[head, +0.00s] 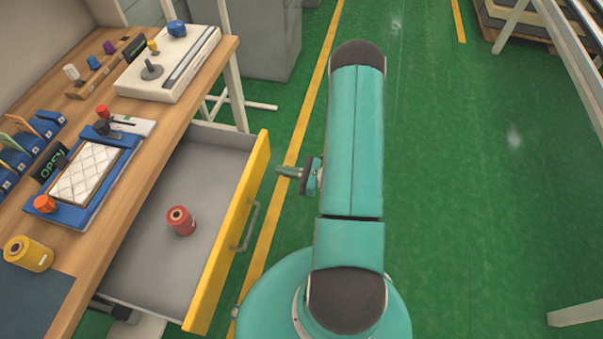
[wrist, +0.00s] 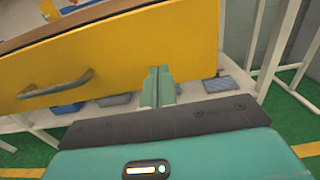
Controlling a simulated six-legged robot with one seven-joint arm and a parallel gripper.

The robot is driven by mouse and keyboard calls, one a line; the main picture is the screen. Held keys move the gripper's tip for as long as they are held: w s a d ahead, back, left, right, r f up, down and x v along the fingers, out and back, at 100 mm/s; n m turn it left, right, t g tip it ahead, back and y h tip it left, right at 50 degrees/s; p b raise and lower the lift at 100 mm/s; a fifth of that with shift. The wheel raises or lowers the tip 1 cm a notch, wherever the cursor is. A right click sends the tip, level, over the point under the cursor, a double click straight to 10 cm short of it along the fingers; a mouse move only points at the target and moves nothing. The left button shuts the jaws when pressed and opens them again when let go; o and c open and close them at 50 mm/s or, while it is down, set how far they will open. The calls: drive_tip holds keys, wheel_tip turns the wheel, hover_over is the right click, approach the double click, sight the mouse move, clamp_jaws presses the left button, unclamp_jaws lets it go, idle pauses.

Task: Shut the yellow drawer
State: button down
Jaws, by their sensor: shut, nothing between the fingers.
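The yellow drawer (head: 226,240) is pulled out from under the wooden workbench, and its grey inside shows in the head view. A red spool (head: 180,221) stands inside it. Its grey handle (head: 245,226) is on the yellow front. In the wrist view the yellow front (wrist: 130,50) fills the upper part, with the handle (wrist: 56,85) at the left. My gripper (head: 284,171) is to the right of the drawer front, apart from it in the head view. In the wrist view my gripper (wrist: 158,72) is shut and empty, over the front's lower edge, right of the handle; contact cannot be told.
The workbench (head: 190,95) holds a blue fixture with a white pad (head: 85,177), a white device (head: 168,62) and a yellow spool (head: 28,253). Green floor (head: 450,180) is clear to the right. A white frame (head: 570,60) stands at the far right.

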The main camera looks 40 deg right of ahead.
sight(261, 166)
drive_tip(key=shift+x, duration=2.1)
drive_tip(key=x, duration=2.4)
drive_tip(key=shift+w+a, duration=0.4)
drive_tip(key=shift+a, duration=0.05)
